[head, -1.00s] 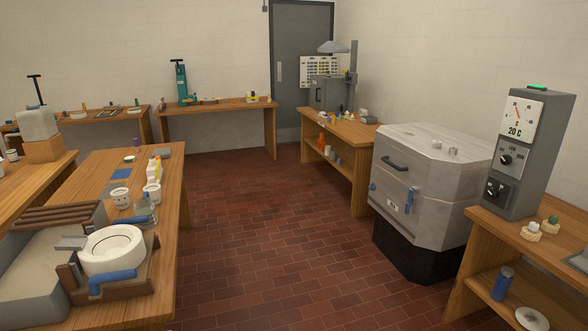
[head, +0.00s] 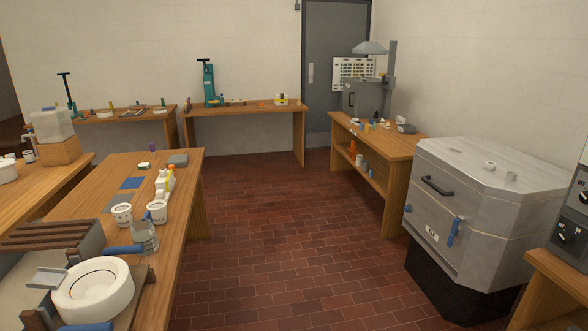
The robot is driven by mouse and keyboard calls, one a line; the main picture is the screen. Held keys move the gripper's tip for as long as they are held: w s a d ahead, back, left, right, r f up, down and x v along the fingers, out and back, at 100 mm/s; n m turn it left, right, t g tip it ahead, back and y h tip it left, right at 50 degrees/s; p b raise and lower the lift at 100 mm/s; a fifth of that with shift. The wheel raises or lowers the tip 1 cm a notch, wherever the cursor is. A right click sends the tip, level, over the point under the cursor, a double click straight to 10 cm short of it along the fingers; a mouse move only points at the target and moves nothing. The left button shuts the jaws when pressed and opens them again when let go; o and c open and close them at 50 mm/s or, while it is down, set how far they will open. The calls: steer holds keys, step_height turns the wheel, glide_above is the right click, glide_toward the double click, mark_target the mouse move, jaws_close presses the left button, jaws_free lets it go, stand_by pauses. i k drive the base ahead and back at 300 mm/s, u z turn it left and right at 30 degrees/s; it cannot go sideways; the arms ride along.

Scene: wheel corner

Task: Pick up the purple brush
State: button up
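A small purple upright thing (head: 153,146) stands at the far end of the long wooden table on the left. It is too small to tell whether it is the purple brush, and I see no other clearly purple thing. A small white and green round piece (head: 145,165) lies just in front of it, and a grey block (head: 178,161) sits to its right. My gripper is not in view.
The long table (head: 80,205) also bears a potter's wheel with a white bowl (head: 93,291), cups (head: 157,211), a glass jar (head: 145,234) and a yellow-white bottle (head: 165,181). The brick floor (head: 270,230) is clear between it and the grey kiln (head: 480,220).

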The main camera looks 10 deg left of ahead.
mark_target(152, 146)
steer(key=u, duration=0.2)
steer(key=i, duration=0.8)
steer(key=u, duration=0.4)
steer(key=i, duration=0.8)
steer(key=u, duration=0.5)
steer(key=i, duration=0.8)
steer(key=u, duration=0.35)
steer(key=i, duration=0.95)
steer(key=u, duration=0.2)
